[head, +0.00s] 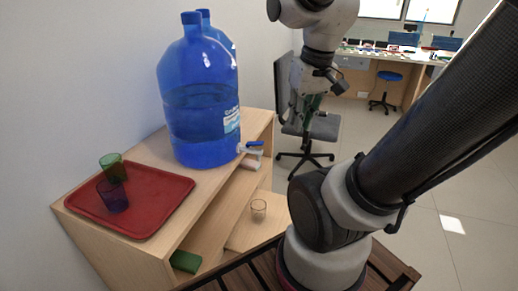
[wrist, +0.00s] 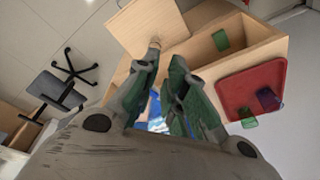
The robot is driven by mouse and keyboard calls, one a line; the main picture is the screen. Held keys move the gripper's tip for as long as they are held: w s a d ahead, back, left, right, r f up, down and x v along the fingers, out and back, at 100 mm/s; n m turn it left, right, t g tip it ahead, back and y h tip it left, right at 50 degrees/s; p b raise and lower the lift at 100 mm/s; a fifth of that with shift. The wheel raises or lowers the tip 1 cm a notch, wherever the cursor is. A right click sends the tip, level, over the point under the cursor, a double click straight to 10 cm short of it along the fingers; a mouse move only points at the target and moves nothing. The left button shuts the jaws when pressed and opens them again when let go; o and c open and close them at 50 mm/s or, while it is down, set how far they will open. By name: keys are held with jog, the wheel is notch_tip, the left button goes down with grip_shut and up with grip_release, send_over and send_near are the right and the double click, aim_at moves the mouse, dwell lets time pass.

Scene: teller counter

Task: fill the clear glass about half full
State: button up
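The clear glass (head: 258,210) stands upright and looks empty on a low wooden board in front of the cabinet. In the wrist view the glass (wrist: 155,43) shows just beyond the left fingertip. A large blue water jug (head: 195,115) stands on the cabinet top, partly full. My gripper (head: 308,118) hangs in the air to the right of the tap, touching nothing. In the wrist view its green fingers (wrist: 167,68) are apart with nothing held between them.
A green object (head: 186,262) lies at the cabinet's lower front. A second jug is partly hidden behind the first. An office chair (head: 318,128) stands behind my gripper.

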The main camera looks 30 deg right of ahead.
jog(key=shift+g+y, duration=0.3)
jog(key=shift+y, duration=0.6)
jog(key=w+d+f, duration=0.1)
jog(key=w, duration=0.1)
jog(key=w+d+f, duration=0.1)
jog(key=w, duration=0.1)
jog(key=w+d+f, duration=0.1)
jog(key=w, duration=0.1)
jog(key=shift+w, duration=0.25)
grip_shut()
jog(key=w+d+n+t+y, duration=0.1)
jog(key=w+n+t+y, duration=0.1)
jog(key=w+n, duration=0.7)
jog(key=w+t, duration=0.1)
jog(key=w, duration=0.2)
jog(key=shift+w+d+n, duration=0.2)
jog(key=shift+d+n, duration=0.2)
send_over(252, 143)
jog(key=s+d, duration=0.1)
jog(key=s, duration=0.1)
jog(key=f, duration=0.8)
jog(key=shift+w+d, duration=0.15)
jog(key=shift+w, duration=0.05)
notch_tip(252, 143, down, 3)
jog(key=shift+s+d+f, duration=0.1)
jog(key=shift+d+f, duration=0.05)
jog(key=shift+f, duration=0.05)
jog(key=shift+s+f, duration=0.1)
jog(key=shift+f, duration=0.4)
